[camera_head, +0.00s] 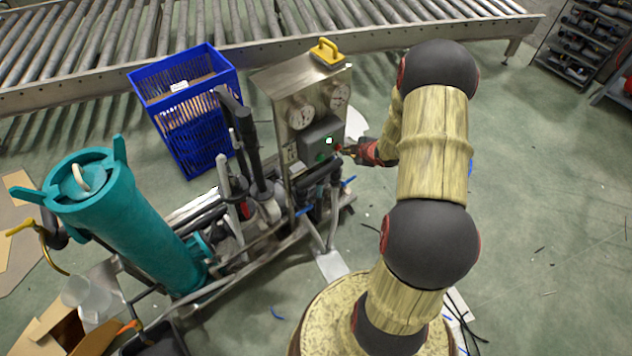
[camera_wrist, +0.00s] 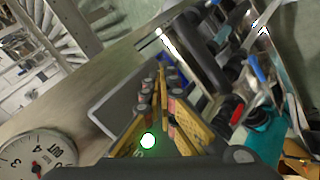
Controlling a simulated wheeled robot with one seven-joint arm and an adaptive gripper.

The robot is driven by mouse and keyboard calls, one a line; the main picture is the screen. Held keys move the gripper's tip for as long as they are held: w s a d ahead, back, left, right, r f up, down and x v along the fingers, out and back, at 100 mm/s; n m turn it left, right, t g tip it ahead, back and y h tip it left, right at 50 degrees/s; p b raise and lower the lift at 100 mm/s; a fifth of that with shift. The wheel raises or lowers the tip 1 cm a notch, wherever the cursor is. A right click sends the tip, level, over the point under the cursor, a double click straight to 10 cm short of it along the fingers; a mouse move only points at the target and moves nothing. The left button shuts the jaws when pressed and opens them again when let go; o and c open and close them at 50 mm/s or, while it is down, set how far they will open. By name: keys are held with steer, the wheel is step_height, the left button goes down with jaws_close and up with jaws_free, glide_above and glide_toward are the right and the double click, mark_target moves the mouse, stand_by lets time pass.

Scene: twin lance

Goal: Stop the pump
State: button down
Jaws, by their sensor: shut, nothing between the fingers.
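The pump skid carries an upright metal panel (camera_head: 286,88) with a grey control box (camera_head: 313,138) on its face. A lit white-green lamp (camera_head: 329,141) glows on the box; it also shows in the wrist view (camera_wrist: 148,141), between my fingers. A green button (camera_head: 320,156) sits lower on the box, and a small red spot (camera_head: 338,149), seemingly a button, is at its right edge. My gripper (camera_head: 347,150) is shut and empty, its tips at the box's right side by the red spot. Whether they touch it, I cannot tell. In the wrist view the closed fingertips (camera_wrist: 162,72) hide what lies behind.
Two round gauges (camera_head: 301,115) (camera_head: 339,97) sit above the box, and a yellow-handled item (camera_head: 325,50) tops the panel. Pipes and blue-handled valves (camera_head: 348,181) lie below. A teal vessel (camera_head: 130,225) and blue crate (camera_head: 190,130) stand left. Floor at right is mostly clear.

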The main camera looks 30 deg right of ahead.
steer(key=shift+w+f, duration=0.1)
steer(key=shift+w, duration=0.25)
steer(key=shift+s, duration=0.15)
steer(key=shift+s+d, duration=0.1)
steer(key=shift+s, duration=0.2)
steer(key=shift+s+d+p, duration=0.2)
steer(key=shift+s+p, duration=0.2)
steer(key=shift+s, duration=2.55)
